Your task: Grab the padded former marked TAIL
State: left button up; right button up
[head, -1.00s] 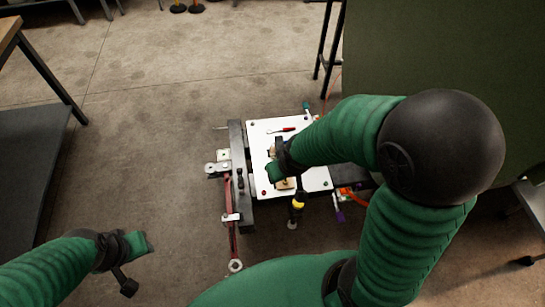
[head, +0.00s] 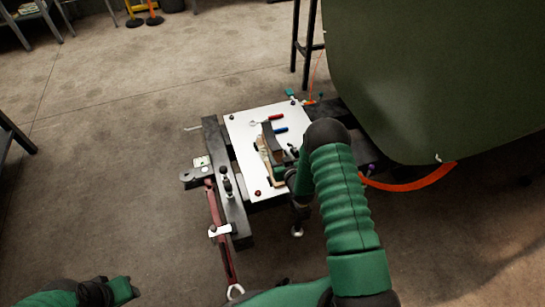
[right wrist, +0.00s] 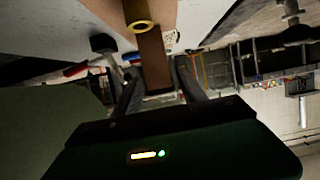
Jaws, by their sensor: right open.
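A brown, dark-topped block (head: 270,148) lies on the white board in the head view. It may be the padded former, but I can read no TAIL marking. My right gripper (head: 288,178) is at the board's near right side, close to the block and partly hidden by my forearm. In the right wrist view a brown block (right wrist: 153,58) lies ahead of my open right gripper (right wrist: 158,85), in line with the gap between its fingers. I cannot tell whether they touch. My left gripper (head: 122,290) is at the lower left, far from the board; its jaws are unclear.
The white board (head: 240,122) carries red-handled (head: 275,117) and blue-handled tools. A dark beam (head: 213,140) and a long red tool (head: 222,245) lie left of it. A large green panel (head: 440,80) and an orange strap (head: 410,185) bound the right.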

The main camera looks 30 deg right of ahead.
aim_at(278, 154)
jog(key=x, duration=0.1)
jog(key=b+x, duration=0.1)
jog(key=x, duration=0.1)
jog(key=shift+w+d+f, duration=0.15)
jog(key=shift+d+f, duration=0.05)
jog(key=shift+f, duration=0.2)
jog(key=b+x, duration=0.3)
jog(key=x, duration=0.2)
jog(key=shift+a+b, duration=0.1)
jog(key=shift+b, duration=0.25)
jog(key=shift+w+f, duration=0.1)
jog(key=shift+w, duration=0.15)
grip_shut()
jog(key=shift+r, duration=0.25)
